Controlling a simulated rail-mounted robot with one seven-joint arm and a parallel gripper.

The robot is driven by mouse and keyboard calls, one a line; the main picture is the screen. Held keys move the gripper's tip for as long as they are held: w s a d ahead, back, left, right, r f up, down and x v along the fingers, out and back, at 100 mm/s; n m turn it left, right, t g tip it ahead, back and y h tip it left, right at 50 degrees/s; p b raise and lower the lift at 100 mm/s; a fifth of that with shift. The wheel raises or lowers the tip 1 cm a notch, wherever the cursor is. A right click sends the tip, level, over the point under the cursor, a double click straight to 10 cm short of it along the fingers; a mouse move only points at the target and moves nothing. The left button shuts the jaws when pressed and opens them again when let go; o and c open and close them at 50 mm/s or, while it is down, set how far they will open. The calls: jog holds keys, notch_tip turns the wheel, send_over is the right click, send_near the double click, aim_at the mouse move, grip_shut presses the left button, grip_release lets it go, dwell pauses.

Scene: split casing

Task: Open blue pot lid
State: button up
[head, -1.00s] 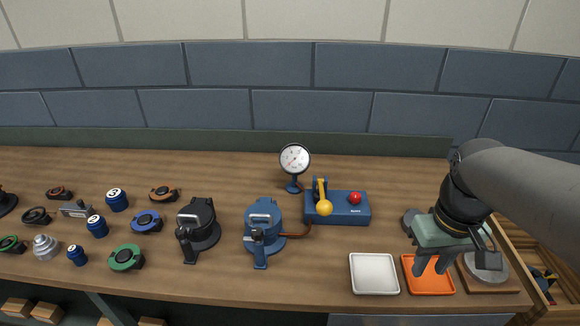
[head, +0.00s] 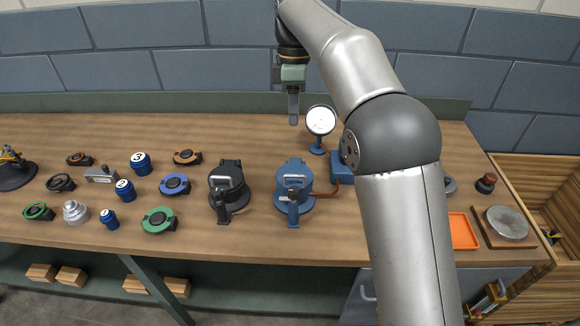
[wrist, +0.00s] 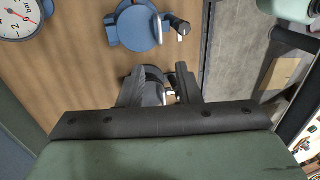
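The blue pot (head: 294,188) stands on the wooden bench in the head view, with its blue lid down and a pale handle on top. The blue pot also shows at the top of the wrist view (wrist: 138,28). My gripper (head: 293,120) hangs fingers down, high in the head view, apart from the pot. In the wrist view its two dark fingers (wrist: 158,82) are spread with nothing held between them. The black pot shows beyond and between them, partly hidden.
The black pot (head: 227,187) stands left of the blue one. A dial gauge (head: 320,121) and a blue box (head: 343,167), mostly hidden by my arm, are to the right. Coloured caps and cans crowd the left. An orange tray (head: 463,232) lies at right.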

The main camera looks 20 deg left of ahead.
send_over(293, 184)
notch_tip(293, 184, down, 15)
jog(key=shift+a+r, duration=0.1)
jog(key=shift+r, duration=0.1)
grip_shut()
